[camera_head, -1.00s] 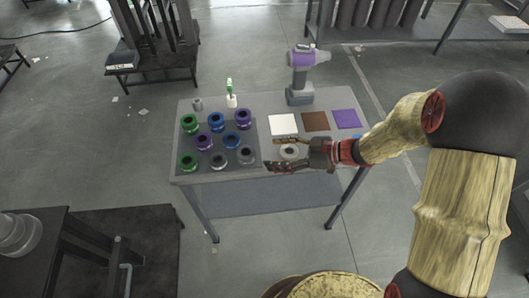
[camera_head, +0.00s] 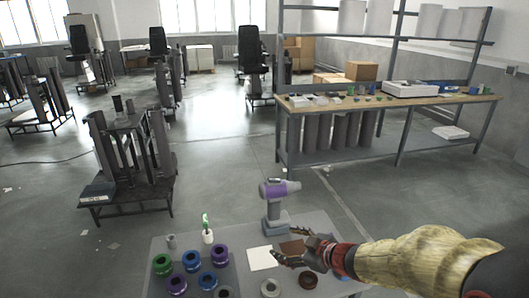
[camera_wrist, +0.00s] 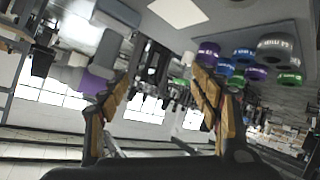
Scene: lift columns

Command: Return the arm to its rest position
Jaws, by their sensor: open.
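My gripper (camera_head: 290,244) is at the end of my arm on the right of the head view, its fingers pointing left over the small grey table (camera_head: 160,262). The fingers are spread apart, with nothing between them. In the wrist view the two yellowish fingers (camera_wrist: 160,75) also stand apart and empty. That view looks tilted, with the table and its rings at the top.
Green (camera_head: 162,263), blue (camera_head: 191,260) and purple (camera_head: 220,254) rings stand on the table's left. A purple drill (camera_head: 276,205) stands behind. A workbench (camera_head: 440,98) is at back right.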

